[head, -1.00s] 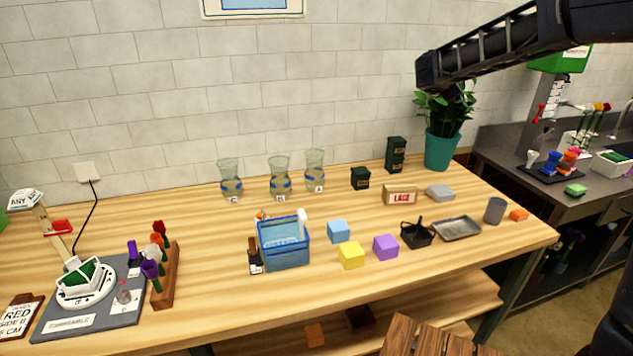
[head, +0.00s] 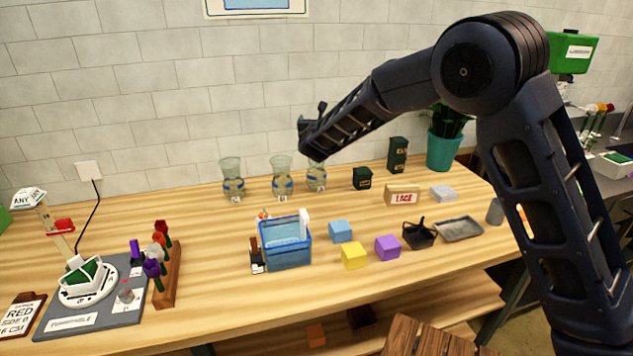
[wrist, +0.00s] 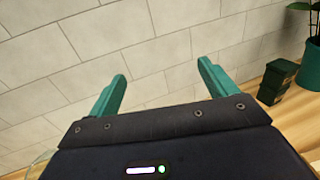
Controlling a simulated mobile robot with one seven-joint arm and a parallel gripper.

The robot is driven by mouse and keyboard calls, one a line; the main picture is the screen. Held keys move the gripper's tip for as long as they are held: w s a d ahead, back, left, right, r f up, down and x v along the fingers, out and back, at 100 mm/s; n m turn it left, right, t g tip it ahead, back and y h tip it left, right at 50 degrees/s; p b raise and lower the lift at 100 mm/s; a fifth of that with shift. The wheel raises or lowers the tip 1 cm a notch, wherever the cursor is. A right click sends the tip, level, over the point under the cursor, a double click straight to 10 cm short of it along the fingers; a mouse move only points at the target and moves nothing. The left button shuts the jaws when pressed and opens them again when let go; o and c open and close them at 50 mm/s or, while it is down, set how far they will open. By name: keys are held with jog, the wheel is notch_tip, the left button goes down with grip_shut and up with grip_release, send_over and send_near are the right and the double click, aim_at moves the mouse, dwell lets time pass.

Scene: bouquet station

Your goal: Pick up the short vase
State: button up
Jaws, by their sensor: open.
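Three clear glass vases with blue bands stand at the back of the wooden table: the left vase (head: 233,182), the middle vase (head: 282,180) and the right vase (head: 316,182). They look much alike in height, so I cannot tell which is the short one. The end of my arm hangs above the right vase and covers its top in the head view. In the wrist view my gripper (wrist: 160,68) has its two green fingers wide apart with nothing between them, facing the tiled wall. A pale curved edge at the lower left there may be a vase rim.
Dark green boxes (head: 362,178) and a potted plant (head: 443,150) stand right of the vases. A blue basket (head: 286,254), blue, yellow and purple cubes (head: 388,247) and a grey tray (head: 459,229) lie in front. The wall (head: 130,100) is close behind the vases.

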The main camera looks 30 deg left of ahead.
aim_at(316, 166)
notch_tip(316, 166, down, 19)
jog(key=shift+r, duration=0.1)
jog(key=x, duration=0.7)
jog(key=shift+w+a, duration=0.15)
grip_shut()
